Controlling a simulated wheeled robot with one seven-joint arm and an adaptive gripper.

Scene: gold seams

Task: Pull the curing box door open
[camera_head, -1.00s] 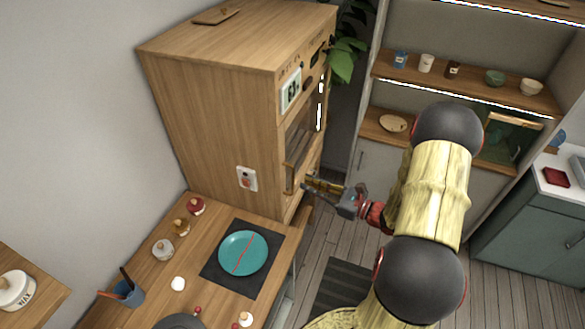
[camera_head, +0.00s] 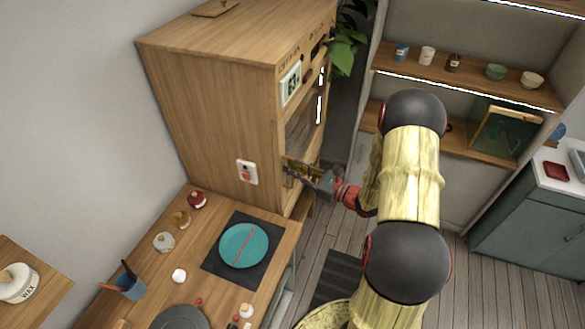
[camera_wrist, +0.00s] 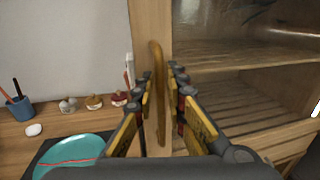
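The curing box (camera_head: 215,110) is a tall wooden cabinet at the left of the head view. Its door, with a dark glass window (camera_head: 300,128), looks shut. The wrist view shows wooden shelves behind the glass (camera_wrist: 245,85). The upright brass-coloured door handle (camera_wrist: 158,95) is at the left side of the door in the wrist view. My gripper (camera_wrist: 161,76) is open, with one finger on each side of the handle and gaps visible. In the head view my gripper (camera_head: 288,170) covers most of the handle.
A wooden table (camera_head: 210,222) stands beside the box, with a teal plate (camera_head: 244,246) on a dark mat, small jars and a brush cup (camera_head: 125,283). A shelf unit (camera_head: 470,80) stands at the right.

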